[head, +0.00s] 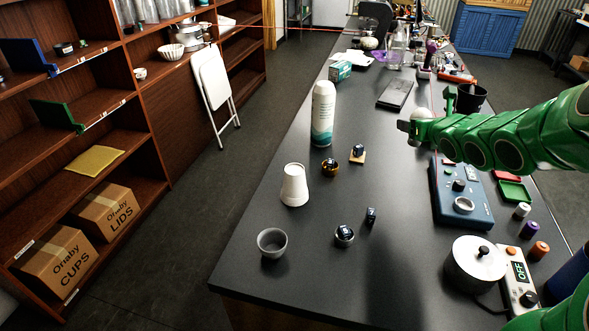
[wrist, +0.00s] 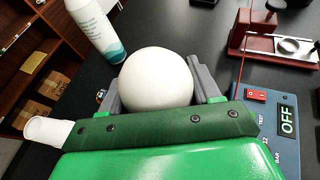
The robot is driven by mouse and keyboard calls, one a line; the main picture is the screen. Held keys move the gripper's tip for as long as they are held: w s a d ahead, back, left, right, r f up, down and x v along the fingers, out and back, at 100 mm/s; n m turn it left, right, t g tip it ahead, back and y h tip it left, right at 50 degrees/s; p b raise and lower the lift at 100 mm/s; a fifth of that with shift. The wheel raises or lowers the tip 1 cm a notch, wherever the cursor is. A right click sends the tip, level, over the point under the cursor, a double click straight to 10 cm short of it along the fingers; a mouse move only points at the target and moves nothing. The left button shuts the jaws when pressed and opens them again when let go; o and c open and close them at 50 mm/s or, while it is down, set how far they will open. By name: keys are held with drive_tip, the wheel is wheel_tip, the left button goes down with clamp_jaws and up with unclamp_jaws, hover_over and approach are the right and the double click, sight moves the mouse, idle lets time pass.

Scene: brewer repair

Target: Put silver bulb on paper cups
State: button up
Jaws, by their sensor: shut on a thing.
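My gripper (head: 410,124) is shut on a round, smooth, pale bulb, held above the right part of the table. In the wrist view the bulb (wrist: 157,78) fills the space between the two grey fingers and looks off-white rather than silver. In the head view only a little of it shows, at the end of my green arm. The white paper cups (head: 294,185) stand upside down on the table, to the left of and nearer than my gripper. They also show at the left edge of the wrist view (wrist: 45,131), apart from the bulb.
Small items, including a grey bowl (head: 272,243) and a gold-ringed piece (head: 330,167), lie around the cups. A blue device (head: 461,194) and a silver pot (head: 475,262) stand at the right.

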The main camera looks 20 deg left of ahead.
drive_tip(key=s+a+r+n+g+y, duration=0.2)
drive_tip(key=s+a+r+n, duration=0.15)
drive_tip(key=a, duration=0.35)
drive_tip(key=s+a+r+n+g+y, duration=0.1)
drive_tip(key=s+a+r+n+y, duration=0.2)
drive_tip(key=a, duration=0.4)
drive_tip(key=s+a+n+g+y, duration=0.25)
drive_tip(key=s+a+g, duration=0.2)
drive_tip(key=s, duration=0.45)
drive_tip(key=s+a+n+g+y, duration=0.1)
drive_tip(key=s+a+n+g, duration=0.2)
drive_tip(key=s+a, duration=0.45)
hover_over(289, 168)
drive_tip(key=f, duration=0.9)
drive_tip(key=shift+s+d+f, duration=0.1)
drive_tip(key=shift+s+d, duration=0.05)
drive_tip(key=shift+s, duration=0.05)
drive_tip(key=shift+w+a+f+h, duration=0.2)
drive_tip(key=shift+w+f+h, duration=0.1)
drive_tip(key=shift+f, duration=1.6)
drive_tip(key=shift+f, duration=0.1)
